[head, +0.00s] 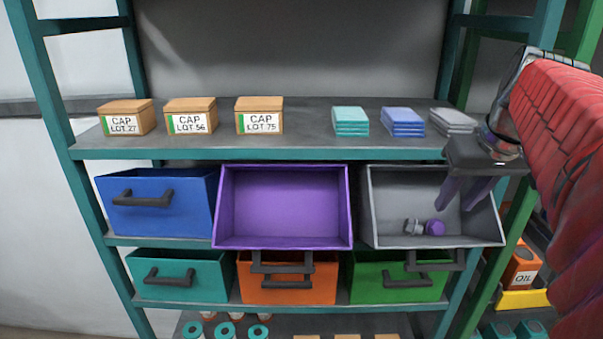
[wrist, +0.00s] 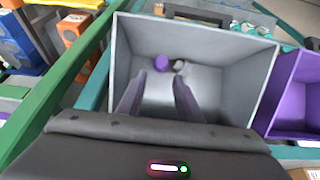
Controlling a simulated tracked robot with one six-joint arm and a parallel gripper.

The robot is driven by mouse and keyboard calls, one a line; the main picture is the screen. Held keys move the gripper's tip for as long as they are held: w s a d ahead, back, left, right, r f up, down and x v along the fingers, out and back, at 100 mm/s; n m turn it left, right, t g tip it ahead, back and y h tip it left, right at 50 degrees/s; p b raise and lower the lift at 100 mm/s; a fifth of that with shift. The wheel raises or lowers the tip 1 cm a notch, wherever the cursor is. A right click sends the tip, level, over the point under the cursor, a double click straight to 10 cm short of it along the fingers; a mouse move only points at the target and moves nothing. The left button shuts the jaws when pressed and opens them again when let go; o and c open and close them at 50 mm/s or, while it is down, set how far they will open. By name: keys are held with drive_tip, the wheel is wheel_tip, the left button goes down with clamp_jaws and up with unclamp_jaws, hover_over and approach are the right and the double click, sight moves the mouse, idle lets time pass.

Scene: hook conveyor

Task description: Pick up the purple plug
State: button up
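The purple plug (head: 434,228) lies on the floor of the open grey drawer (head: 385,205), with a grey part (head: 412,226) right beside it on the left. In the wrist view the purple plug (wrist: 161,61) is near the drawer's far wall, beyond the fingertips, with the grey end (wrist: 180,67) to its right. My gripper (head: 462,192) is above the right part of the grey drawer in the head view. In the wrist view my gripper (wrist: 158,80) has its two fingers apart with nothing between them.
An open, empty purple drawer (head: 285,205) adjoins the grey one. Blue (head: 150,205), teal (head: 175,280), orange (head: 290,287) and green (head: 400,285) drawers are shut. The shelf edge (head: 260,154) above carries boxes and stacked packs. A green post (wrist: 45,110) stands left in the wrist view.

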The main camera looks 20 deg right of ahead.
sight(439, 222)
drive_tip(key=shift+x, duration=1.9)
drive_tip(key=shift+x, duration=2.65)
drive_tip(key=shift+a, duration=0.1)
drive_tip(key=shift+c, duration=0.4)
drive_tip(key=c, duration=0.6)
